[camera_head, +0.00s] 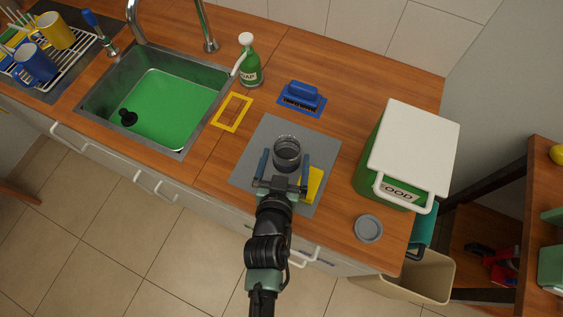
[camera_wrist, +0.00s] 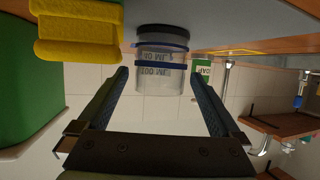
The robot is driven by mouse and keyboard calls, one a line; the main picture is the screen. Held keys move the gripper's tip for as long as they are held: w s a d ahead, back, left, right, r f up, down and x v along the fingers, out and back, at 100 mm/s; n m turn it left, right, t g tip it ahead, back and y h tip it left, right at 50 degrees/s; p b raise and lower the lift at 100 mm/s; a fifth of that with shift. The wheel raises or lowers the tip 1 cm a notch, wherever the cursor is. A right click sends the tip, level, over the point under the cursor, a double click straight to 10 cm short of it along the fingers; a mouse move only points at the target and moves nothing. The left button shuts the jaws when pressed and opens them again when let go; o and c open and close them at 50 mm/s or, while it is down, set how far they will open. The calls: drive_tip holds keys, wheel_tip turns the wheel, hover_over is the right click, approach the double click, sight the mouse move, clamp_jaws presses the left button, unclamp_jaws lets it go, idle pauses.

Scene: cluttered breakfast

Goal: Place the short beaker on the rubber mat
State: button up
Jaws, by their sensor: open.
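The short beaker (camera_head: 287,150) is clear with a dark base and blue bands. It stands upright on the grey rubber mat (camera_head: 262,140). My gripper (camera_head: 285,164) is open, with one finger on each side of the beaker's near part. In the wrist view, which is upside down, the beaker (camera_wrist: 162,62) lies between and just beyond the fingertips (camera_wrist: 161,75). A gap shows on both sides, so the fingers look apart from it. The beaker looks empty.
A yellow sponge (camera_head: 315,184) lies on the mat right of my gripper. A green bin with a white lid (camera_head: 415,145) stands to the right, with a grey disc (camera_head: 368,228) in front. A blue brush (camera_head: 302,95), soap bottle (camera_head: 249,68) and sink (camera_head: 165,105) lie behind and left.

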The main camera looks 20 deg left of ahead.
drive_tip(key=v, duration=0.6)
drive_tip(key=w+d+r+m+t+h, duration=0.1)
drive_tip(key=w+r+t, duration=0.3)
drive_tip(key=r, duration=0.8)
drive_tip(key=w+d+r+m+t, duration=0.15)
drive_tip(key=w+r, duration=0.35)
drive_tip(key=r, duration=0.6)
drive_tip(key=w+d+r+t+h, duration=0.15)
drive_tip(key=w+r, duration=0.35)
drive_tip(key=r, duration=0.7)
drive_tip(key=s+d+r+t, duration=0.2)
drive_tip(key=s+r, duration=0.1)
drive_tip(key=r, duration=0.6)
drive_tip(key=s+d+r+t, duration=0.1)
drive_tip(key=s+r, duration=0.3)
drive_tip(key=r, duration=0.5)
drive_tip(key=s+d+r+t, duration=0.2)
drive_tip(key=s+r+t, duration=0.1)
drive_tip(key=r, duration=0.7)
drive_tip(key=shift+s+d+t, duration=0.35)
drive_tip(key=shift+t, duration=0.25)
drive_tip(key=shift+f+h, duration=0.1)
drive_tip(key=shift+h, duration=0.15)
